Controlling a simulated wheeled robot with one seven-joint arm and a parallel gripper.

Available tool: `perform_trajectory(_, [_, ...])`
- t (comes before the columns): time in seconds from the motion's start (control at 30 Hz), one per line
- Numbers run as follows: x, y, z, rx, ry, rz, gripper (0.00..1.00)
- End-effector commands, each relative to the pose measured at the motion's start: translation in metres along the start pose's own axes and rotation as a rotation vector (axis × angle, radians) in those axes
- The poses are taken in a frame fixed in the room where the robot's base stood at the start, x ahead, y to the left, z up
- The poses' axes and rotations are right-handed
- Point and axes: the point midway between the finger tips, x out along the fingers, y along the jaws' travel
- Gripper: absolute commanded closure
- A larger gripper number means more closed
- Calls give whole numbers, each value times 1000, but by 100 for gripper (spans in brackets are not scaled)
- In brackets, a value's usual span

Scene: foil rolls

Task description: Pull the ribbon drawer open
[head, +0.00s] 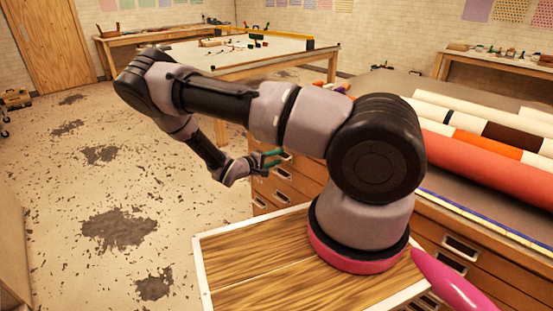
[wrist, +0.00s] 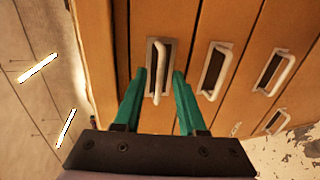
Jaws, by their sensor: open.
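A wooden drawer cabinet (head: 292,185) stands behind my arm in the head view, its drawers shut as far as I can see. In the wrist view its drawer fronts (wrist: 186,22) run side by side, each with a pale bar handle in a recessed plate. My gripper (head: 272,158) has teal fingers and is open and empty. In the wrist view the gripper (wrist: 160,76) has one finger on each side of the nearest handle (wrist: 157,72). I cannot tell whether the fingers touch it. No label shows which drawer is the ribbon drawer.
Further handles (wrist: 214,70) sit to the right in the wrist view. Rolls (head: 480,155) lie on the cabinet top. A pink tapered object (head: 450,281) is near my base. The speckled floor (head: 130,185) at left is open. A table (head: 240,58) stands behind.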

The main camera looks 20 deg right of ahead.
Motion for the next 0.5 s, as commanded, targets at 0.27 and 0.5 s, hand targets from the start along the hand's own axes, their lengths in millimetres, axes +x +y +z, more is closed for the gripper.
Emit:
perform_trajectory(0.27, [1,0,0,0,0,0,60])
perform_trajectory(0.5, [1,0,0,0,0,0,100])
